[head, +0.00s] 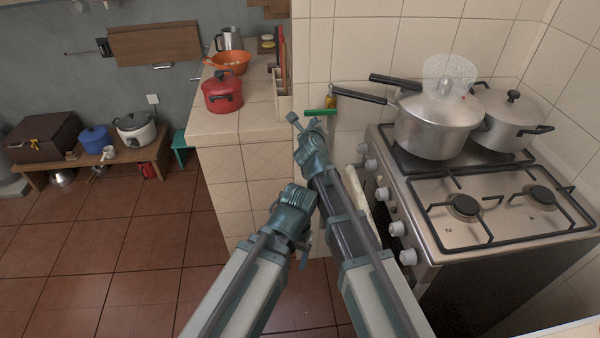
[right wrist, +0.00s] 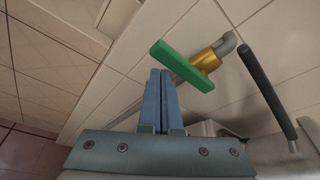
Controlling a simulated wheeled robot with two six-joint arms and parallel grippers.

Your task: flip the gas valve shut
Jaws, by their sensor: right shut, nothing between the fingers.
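The gas valve has a green bar handle (head: 320,112) and a brass body (head: 331,102) on the tiled wall left of the stove. In the right wrist view the green handle (right wrist: 183,66) lies across the line of the pipe, with the brass body (right wrist: 210,57) behind it. My right gripper (head: 304,122) is shut and empty, close to the handle's left end. In the right wrist view its fingertips (right wrist: 161,76) lie just below the handle; contact cannot be told. My left gripper (head: 303,260) hangs lower, mostly hidden behind its arm.
The stove (head: 420,215) stands at right, carrying a pressure cooker (head: 438,125) and a pot (head: 508,115). The cooker's long handle (head: 358,96) reaches toward the valve. A tiled counter (head: 222,127) with a red pot (head: 222,92) is at left.

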